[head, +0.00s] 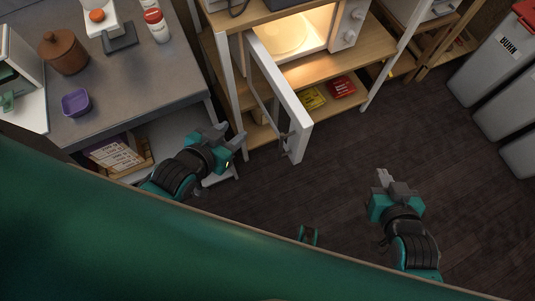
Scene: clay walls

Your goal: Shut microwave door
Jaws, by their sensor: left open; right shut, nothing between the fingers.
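The microwave (335,28) sits on a wooden shelf at the top centre, with its lit interior showing a round plate (283,32). Its white-framed door (283,88) stands wide open, swung out toward me from the left side of the opening. A handle shows near the door's free end. My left gripper (229,133) is open and empty, to the left of the door and apart from it. My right gripper (383,176) is shut and empty over the floor, to the right of and below the door's free end.
A grey counter (125,85) at left holds a brown canister (62,52), a purple bowl (76,103) and a red-capped bottle (156,24). Yellow and red packets (341,86) lie on the lower shelf. Grey bins (492,70) stand at right. The dark floor (420,135) between is clear.

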